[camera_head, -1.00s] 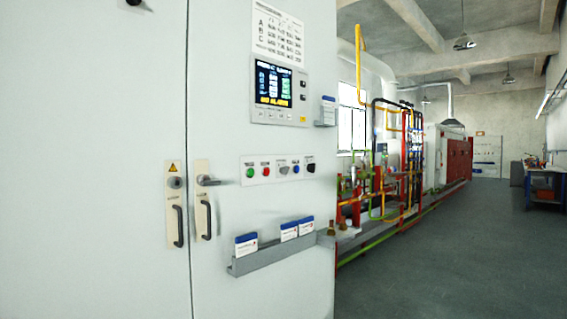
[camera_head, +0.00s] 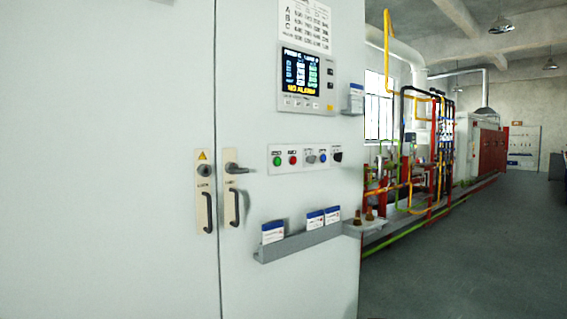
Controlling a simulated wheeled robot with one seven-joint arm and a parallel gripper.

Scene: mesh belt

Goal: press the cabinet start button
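The white cabinet (camera_head: 110,160) fills the left and middle of the head view. On its right door is a button strip (camera_head: 305,157) with a green button (camera_head: 277,161), a red button (camera_head: 293,160), a grey selector, a blue button (camera_head: 323,158) and a black knob (camera_head: 338,156). The labels above them are too small to read, so which is marked start cannot be told from text. A display panel (camera_head: 307,80) above the strip is lit and shows "NO ALARM". My gripper is not in view.
Two door handles (camera_head: 208,210) (camera_head: 234,206) and a lever (camera_head: 236,168) stick out left of the strip. A grey card rack (camera_head: 292,247) juts out below it. Pipework (camera_head: 430,140) and red machinery (camera_head: 492,150) stand behind on the right. The floor (camera_head: 480,250) at right is clear.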

